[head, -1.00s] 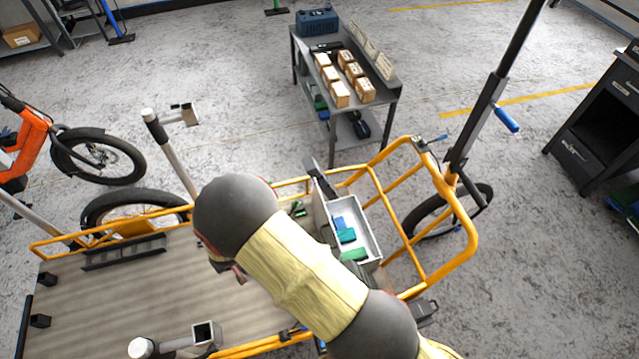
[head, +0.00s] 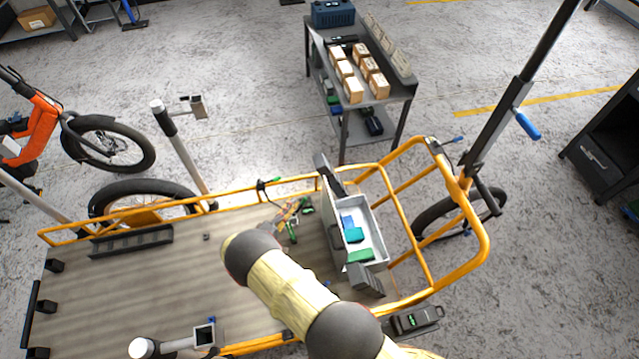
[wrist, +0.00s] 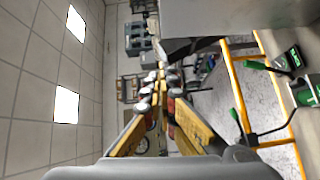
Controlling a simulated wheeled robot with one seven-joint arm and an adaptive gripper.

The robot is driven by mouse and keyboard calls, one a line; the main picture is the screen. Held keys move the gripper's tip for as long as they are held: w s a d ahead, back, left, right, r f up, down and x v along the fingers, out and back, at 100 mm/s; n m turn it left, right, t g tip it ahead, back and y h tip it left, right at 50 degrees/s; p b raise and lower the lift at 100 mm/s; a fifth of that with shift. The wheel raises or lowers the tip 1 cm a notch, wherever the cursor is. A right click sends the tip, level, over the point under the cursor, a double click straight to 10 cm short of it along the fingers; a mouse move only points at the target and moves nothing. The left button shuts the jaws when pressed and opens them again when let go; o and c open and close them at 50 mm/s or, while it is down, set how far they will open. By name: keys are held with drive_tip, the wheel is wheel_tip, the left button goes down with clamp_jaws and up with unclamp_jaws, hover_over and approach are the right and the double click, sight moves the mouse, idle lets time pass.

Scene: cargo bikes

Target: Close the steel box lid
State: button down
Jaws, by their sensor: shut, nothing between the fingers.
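The steel box (head: 376,232) stands open at the right end of the bike's cargo deck, with blue and green items inside. Its grey lid (head: 334,232) is raised along the box's left side. My gripper (head: 290,208) appears small and partly hidden beyond my arm, left of the lid and apart from it. In the wrist view my gripper's yellow fingers (wrist: 160,88) are together with nothing between them. A grey panel, likely the lid (wrist: 255,14), fills the upper right of the wrist view, beside the fingers.
Green-handled tools (wrist: 290,60) lie near the gripper on the cargo deck (head: 120,285). A yellow rail (head: 470,235) surrounds the deck. A cart (head: 405,92) with cartons stands behind. A dark block (head: 366,280) stands at the box's near end.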

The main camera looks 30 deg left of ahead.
drive_tip(key=w+d+b, duration=0.3)
drive_tip(key=w+d, duration=0.1)
drive_tip(key=w, duration=0.8)
drive_tip(key=shift+w+f, duration=0.25)
drive_tip(key=shift+f, duration=0.15)
